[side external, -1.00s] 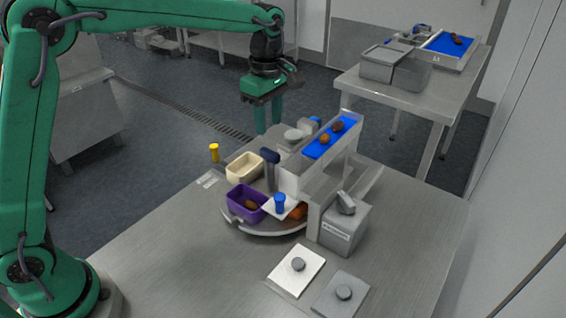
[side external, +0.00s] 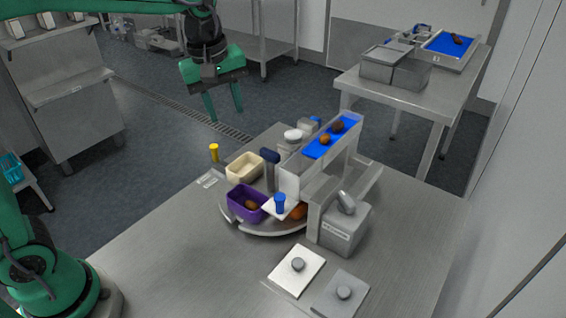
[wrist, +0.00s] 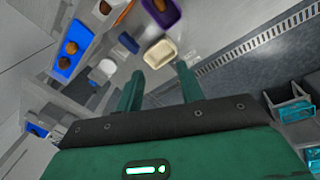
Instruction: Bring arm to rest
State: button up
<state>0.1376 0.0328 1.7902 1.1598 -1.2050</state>
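My green gripper (side external: 224,113) hangs in the air above the floor, past the far left edge of the steel table (side external: 165,245). Its two fingers are spread apart with nothing between them, pointing down. In the wrist view my gripper (wrist: 158,78) also shows open and empty fingers. No object touches it. A purple tub (side external: 241,197) with a brown date (side external: 251,204) stands on the round turntable (side external: 262,232), well below and to the right of my gripper. A cream tub (side external: 243,167) is behind it.
A blue belt (side external: 318,150) carries dates on the grader. A yellow-topped post (side external: 214,152) stands at the table's left edge. Two plates with round knobs (side external: 298,264) lie at the front. A second steel table (side external: 440,105) is at the back right. The table's left front is bare.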

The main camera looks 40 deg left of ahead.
jog(key=s+a+f+m+t, duration=0.1)
jog(key=s+a+m+t, duration=0.1)
jog(key=s+m, duration=0.4)
jog(key=s+a+f+m+t, duration=0.1)
jog(key=s+a+m, duration=0.2)
jog(key=s, duration=0.9)
jog(key=m, duration=0.3)
jog(key=shift+a+f+t, duration=0.25)
jog(key=shift+a+t, duration=0.05)
jog(key=shift+t, duration=0.1)
